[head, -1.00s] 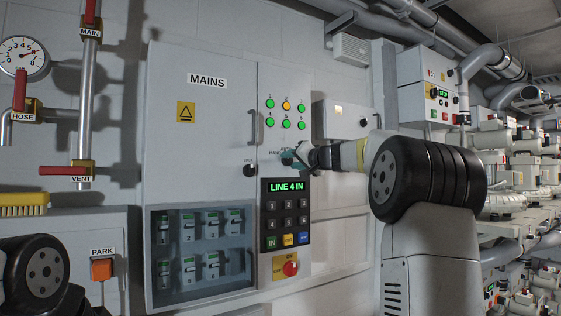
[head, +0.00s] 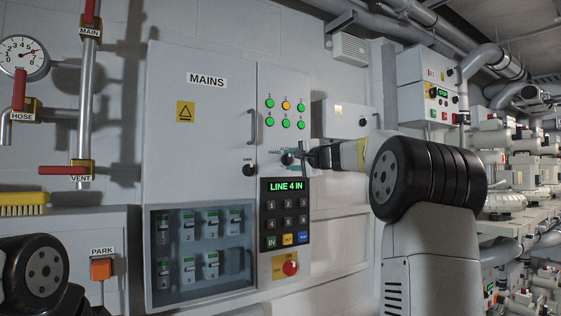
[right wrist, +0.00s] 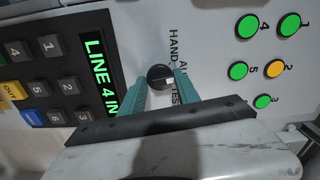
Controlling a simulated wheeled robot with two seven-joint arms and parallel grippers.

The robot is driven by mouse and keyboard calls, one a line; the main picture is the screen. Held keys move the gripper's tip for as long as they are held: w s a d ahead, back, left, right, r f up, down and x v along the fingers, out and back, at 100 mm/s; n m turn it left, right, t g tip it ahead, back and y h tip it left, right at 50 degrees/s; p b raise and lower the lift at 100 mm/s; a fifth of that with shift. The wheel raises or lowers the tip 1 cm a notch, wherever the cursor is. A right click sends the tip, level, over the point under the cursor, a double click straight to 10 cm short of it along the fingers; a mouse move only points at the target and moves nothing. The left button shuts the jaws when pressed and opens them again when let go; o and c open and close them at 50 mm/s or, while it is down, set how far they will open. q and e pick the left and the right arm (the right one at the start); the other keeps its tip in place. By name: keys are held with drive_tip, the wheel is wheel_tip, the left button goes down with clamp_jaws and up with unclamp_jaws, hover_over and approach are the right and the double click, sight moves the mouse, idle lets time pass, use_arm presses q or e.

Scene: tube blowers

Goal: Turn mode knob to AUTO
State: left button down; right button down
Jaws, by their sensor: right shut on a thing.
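The mode knob (head: 287,159) is a small dark round knob on the right part of the grey MAINS cabinet, above the LINE 4 IN display. My right gripper (head: 296,158) reaches it from the right. In the right wrist view the teal fingers of the gripper (right wrist: 160,84) stand on both sides of the black knob (right wrist: 158,73), shut on it. HAND is readable beside the knob; the AUTO and TEST labels are partly hidden by a finger. A small pale mark shows on the knob's label side; its exact setting is unclear. My left gripper is out of view.
A keypad (head: 287,222) with the LINE 4 IN display (head: 286,186) is just below. Several green lamps and an amber lamp (head: 286,105) sit above. A door handle (head: 252,127), another black knob (head: 248,169) and a red switch (head: 290,268) are nearby.

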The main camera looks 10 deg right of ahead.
drive_tip(key=shift+s+a+r+m, duration=0.15)
drive_tip(key=shift+r+m, duration=0.45)
drive_tip(key=shift+r, duration=0.05)
drive_tip(key=c, duration=1.1)
unclamp_jaws()
drive_tip(key=shift+f, duration=0.35)
drive_tip(key=shift+d, duration=0.2)
drive_tip(key=v, duration=0.7)
drive_tip(key=shift+s, duration=0.3)
